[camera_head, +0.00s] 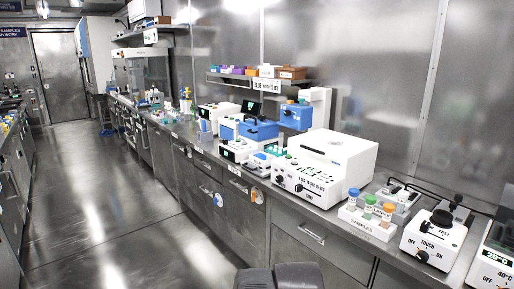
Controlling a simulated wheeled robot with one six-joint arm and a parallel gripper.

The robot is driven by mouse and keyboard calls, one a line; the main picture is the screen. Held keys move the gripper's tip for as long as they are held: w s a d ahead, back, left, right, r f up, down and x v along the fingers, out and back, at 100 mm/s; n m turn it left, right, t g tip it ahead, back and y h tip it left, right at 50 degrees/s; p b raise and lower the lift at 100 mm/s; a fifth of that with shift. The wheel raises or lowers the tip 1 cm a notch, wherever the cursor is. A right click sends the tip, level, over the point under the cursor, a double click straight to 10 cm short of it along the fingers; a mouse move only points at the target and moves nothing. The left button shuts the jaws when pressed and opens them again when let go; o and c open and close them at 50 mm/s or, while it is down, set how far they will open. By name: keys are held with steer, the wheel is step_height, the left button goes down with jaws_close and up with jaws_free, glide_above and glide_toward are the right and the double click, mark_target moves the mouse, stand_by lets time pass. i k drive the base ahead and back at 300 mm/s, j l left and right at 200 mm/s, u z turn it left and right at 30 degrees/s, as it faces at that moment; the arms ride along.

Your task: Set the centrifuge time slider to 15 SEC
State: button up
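The centrifuge (333,150) is the large white box on the counter, right of the middle in the head view. Its lid looks closed. Its sloped front panel (300,174) faces the aisle and carries green marks, dark controls and a row of small labels in seconds above the word TIME. A dark knob (299,188) sits low on the front. The time slider's handle is too small to make out, so I cannot tell its setting.
A white SAMPLES rack (365,226) with coloured-cap tubes stands just right of the centrifuge. Further right is a vortex mixer (431,240). Blue-and-white instruments (258,130) crowd the counter to the left. The floor aisle (130,210) is clear along the drawers.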

mark_target(299, 187)
steer(key=i+j, duration=0.85)
steer(key=j, duration=0.2)
